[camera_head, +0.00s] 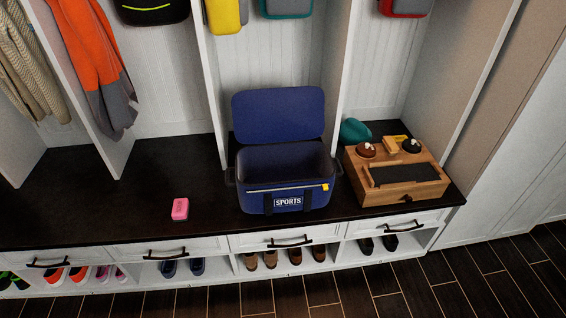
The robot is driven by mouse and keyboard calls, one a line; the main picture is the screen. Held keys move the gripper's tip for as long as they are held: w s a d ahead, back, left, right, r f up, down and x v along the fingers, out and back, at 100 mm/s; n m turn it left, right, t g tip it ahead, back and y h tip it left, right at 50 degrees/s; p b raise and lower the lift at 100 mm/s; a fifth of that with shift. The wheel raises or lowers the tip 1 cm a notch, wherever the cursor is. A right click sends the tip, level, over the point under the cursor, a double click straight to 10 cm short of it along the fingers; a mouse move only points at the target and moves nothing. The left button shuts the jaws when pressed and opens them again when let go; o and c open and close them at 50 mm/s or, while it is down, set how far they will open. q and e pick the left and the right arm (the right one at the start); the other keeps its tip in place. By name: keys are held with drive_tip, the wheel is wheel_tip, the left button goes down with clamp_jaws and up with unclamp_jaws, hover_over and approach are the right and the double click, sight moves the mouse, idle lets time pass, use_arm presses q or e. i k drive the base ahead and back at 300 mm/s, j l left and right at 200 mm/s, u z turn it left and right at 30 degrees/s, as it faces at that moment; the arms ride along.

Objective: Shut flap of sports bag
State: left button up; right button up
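The blue sports bag (257,203) stands upright on the dark bench top, with a "SPORTS" label on its front. Its flap (279,113) is open and stands up at the back edge, leaning against the rear. The inside of the bag is visible and dark, and it looks empty from here. A yellow tab shows at the front right of its rim. Neither of my grippers is in the head view.
The dark bench top (110,200) is clear left of the bag except for a pink box (180,208). A wooden box (400,190) with brushes stands close on the right. White dividers (212,90) rise behind the bag on both sides.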

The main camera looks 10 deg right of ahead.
sight(274, 115)
drive_tip(key=i+l+u, duration=0.6)
drive_tip(key=l, duration=0.25)
drive_tip(key=i, duration=0.1)
